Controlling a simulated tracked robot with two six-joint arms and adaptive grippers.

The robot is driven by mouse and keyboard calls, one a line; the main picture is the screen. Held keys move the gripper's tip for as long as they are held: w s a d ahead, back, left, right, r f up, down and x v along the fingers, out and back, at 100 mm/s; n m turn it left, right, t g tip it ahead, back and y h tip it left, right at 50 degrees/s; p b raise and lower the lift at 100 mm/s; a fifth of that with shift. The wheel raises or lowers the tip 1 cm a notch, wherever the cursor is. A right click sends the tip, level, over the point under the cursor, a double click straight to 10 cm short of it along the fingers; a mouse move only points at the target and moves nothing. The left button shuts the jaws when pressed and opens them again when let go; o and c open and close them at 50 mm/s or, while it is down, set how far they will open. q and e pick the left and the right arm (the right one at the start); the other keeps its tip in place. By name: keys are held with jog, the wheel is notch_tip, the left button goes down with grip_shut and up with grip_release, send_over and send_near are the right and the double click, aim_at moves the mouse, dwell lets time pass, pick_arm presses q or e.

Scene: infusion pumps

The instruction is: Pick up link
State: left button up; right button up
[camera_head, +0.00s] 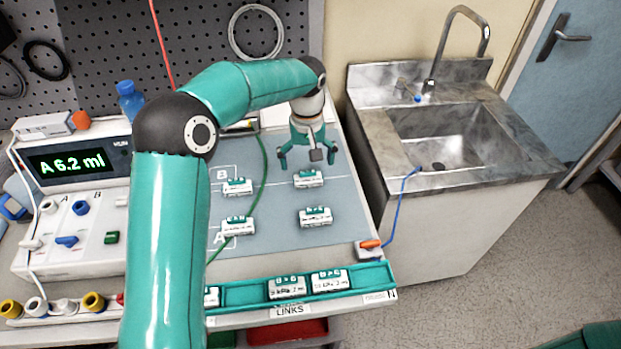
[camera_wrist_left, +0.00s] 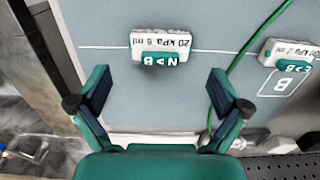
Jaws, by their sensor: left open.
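My left gripper (camera_head: 308,157) is open and empty above the back of the grey mat. Just in front of it in the head view lies a white link with a teal top (camera_head: 308,179). In the wrist view this link (camera_wrist_left: 160,45) reads "20 kPa 6 ml" and "N>B", upside down; it lies beyond the spread fingers (camera_wrist_left: 158,105), apart from them. Another link (camera_head: 237,187) lies by the "B" mark and also shows in the wrist view (camera_wrist_left: 290,54). Two more links (camera_head: 238,226) (camera_head: 316,217) lie nearer on the mat. My right gripper is out of view.
A teal tray labelled "LINKS" (camera_head: 251,294) holds several links at the bench's front edge. A pump (camera_head: 68,165) showing "A 6.2 ml" stands left. A green tube (camera_head: 262,185) crosses the mat between links. A sink (camera_head: 442,135) stands right.

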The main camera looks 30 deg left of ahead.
aim_at(308, 179)
pick_arm(q)
jog(key=shift+f, duration=1.55)
jog(key=c, duration=1.2)
jog(key=shift+r, duration=0.15)
jog(key=shift+c, duration=0.2)
